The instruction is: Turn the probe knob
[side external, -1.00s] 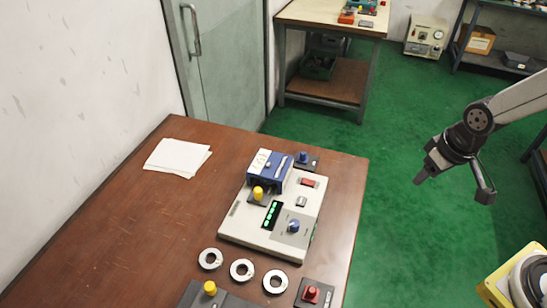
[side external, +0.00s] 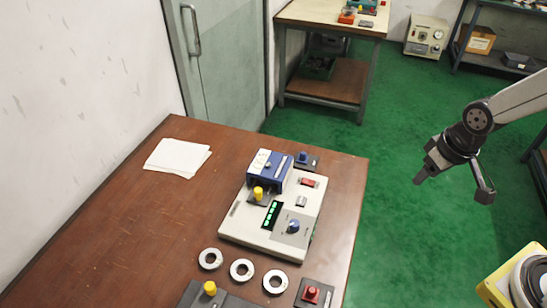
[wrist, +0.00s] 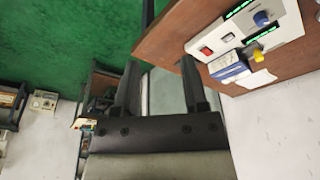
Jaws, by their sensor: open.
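A pale instrument box (side external: 240,233) stands on the brown table. A blue knob (side external: 293,227) sits on its grey panel, near a green-lit display (side external: 271,214). The labels are too small to read, so I cannot tell whether this is the probe knob. The blue knob also shows in the wrist view (wrist: 262,18), at upper right. A blue block (side external: 267,172) with a pale top is at the back of the box, beside a yellow knob (side external: 258,192). My gripper (side external: 453,187) is open and empty, well right of the table, over the green floor.
Three metal rings (side external: 242,270) lie in front of the box. A red button unit (side external: 311,294), a dark unit with a yellow knob (side external: 210,288) and a small blue-knobbed unit (side external: 303,158) stand nearby. White papers (side external: 177,157) lie at the left. Between gripper and table is open space.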

